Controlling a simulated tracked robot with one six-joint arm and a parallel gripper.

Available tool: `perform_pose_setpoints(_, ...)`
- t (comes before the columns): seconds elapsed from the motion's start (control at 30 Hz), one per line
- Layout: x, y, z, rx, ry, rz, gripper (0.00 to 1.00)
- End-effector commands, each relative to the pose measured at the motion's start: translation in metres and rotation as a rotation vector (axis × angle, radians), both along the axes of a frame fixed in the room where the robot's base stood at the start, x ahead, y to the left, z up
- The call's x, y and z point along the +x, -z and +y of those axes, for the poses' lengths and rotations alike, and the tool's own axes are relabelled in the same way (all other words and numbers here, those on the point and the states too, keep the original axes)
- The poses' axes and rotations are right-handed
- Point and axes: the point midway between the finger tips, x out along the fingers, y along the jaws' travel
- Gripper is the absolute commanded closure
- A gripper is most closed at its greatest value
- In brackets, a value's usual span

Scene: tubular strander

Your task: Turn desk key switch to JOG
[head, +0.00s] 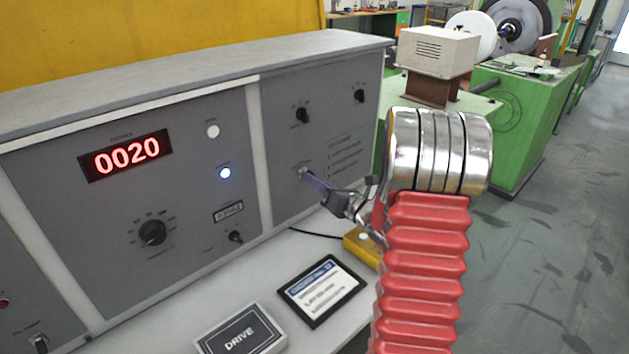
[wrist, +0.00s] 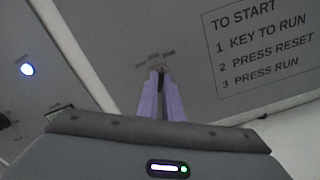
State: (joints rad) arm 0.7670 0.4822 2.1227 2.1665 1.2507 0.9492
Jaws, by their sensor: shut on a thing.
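The key switch (head: 302,171) is a small metal switch on the grey right-hand panel of the desk, mostly hidden by my fingertips. In the wrist view the key switch (wrist: 160,68) shows just at the finger ends, with small position labels in an arc above it, too blurred to read surely. My gripper (head: 310,179) reaches in from the right and its purple fingers are shut on the key. In the wrist view the two fingers of my gripper (wrist: 160,80) stand close together, pointing up at the panel. I cannot tell which position the key points to.
Two black knobs (head: 303,115) sit above the switch. A red display (head: 125,156) reads 0020, beside a lit blue-white lamp (head: 225,173). A tablet (head: 318,290) and a DRIVE binder (head: 240,333) lie on the desk top. Printed start steps (wrist: 262,45) stand right of the switch.

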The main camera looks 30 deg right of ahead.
Motion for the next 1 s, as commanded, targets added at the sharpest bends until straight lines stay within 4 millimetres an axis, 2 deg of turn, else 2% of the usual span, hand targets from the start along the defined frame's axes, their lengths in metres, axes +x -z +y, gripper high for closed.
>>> perform_pose_setpoints(0.5, -0.0013, 0.0042, -0.0021, -0.398, 0.004, -0.046, 1.00)
perform_pose_setpoints(0.7, -0.0012, 0.0047, -0.0019, -0.478, 0.003, -0.056, 1.00)
perform_pose_setpoints(1.0, -0.0012, 0.0051, -0.0015, -0.507, 0.003, -0.059, 1.00)
